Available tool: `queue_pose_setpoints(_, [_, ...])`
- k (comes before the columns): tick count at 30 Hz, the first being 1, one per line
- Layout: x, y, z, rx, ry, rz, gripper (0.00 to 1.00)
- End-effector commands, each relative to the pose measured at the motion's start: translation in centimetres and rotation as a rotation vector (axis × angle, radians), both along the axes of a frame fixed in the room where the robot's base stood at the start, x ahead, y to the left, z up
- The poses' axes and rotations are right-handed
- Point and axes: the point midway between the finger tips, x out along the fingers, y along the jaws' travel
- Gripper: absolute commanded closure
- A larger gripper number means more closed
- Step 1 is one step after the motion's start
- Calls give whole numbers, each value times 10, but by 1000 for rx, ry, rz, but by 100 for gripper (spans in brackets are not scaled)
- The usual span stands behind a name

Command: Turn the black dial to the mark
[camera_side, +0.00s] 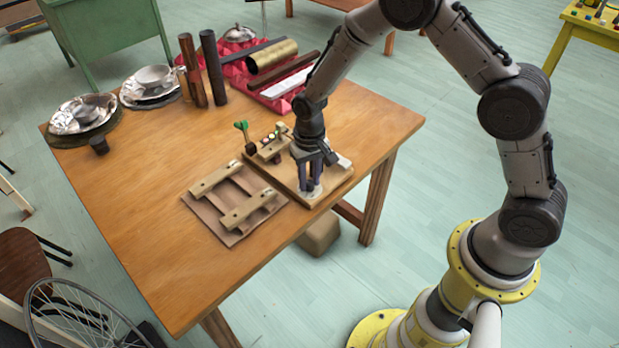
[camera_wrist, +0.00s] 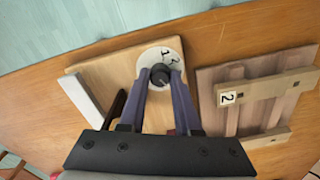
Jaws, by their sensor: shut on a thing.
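The black dial (camera_wrist: 160,76) sits on a round white plate (camera_wrist: 172,51) with black numerals, including a 1 and a 2. The plate is fixed to a light wooden board (camera_wrist: 100,75) near the table edge. My gripper (camera_wrist: 161,80) is over the board with its two fingers shut on the dial, one on each side. In the side view my gripper (camera_side: 311,188) points down at the near corner of the board (camera_side: 335,180); the dial itself is mostly hidden by the fingers there. I cannot make out clearly which mark the dial points to.
A brown panel with wooden bars (camera_side: 235,202) lies left of the board. A green-topped piece (camera_side: 242,128) and small knobs stand at the board's back. The table's left front is clear.

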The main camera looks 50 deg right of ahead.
Motion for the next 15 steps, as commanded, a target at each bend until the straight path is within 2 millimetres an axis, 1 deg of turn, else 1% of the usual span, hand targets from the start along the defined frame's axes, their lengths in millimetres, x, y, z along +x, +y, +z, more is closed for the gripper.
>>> queue_pose_setpoints(3, [-1, 0, 0, 0, 3, -1, 100])
queue_pose_setpoints(4, [-1, 0, 0, 0, 3, -1, 63])
queue_pose_setpoints(5, [-1, 0, 0, 0, 3, -1, 57])
queue_pose_setpoints(6, [-1, 0, 0, 0, 3, -1, 56])
queue_pose_setpoints(15, [0, 0, 2, 0, 0, 1, 56])
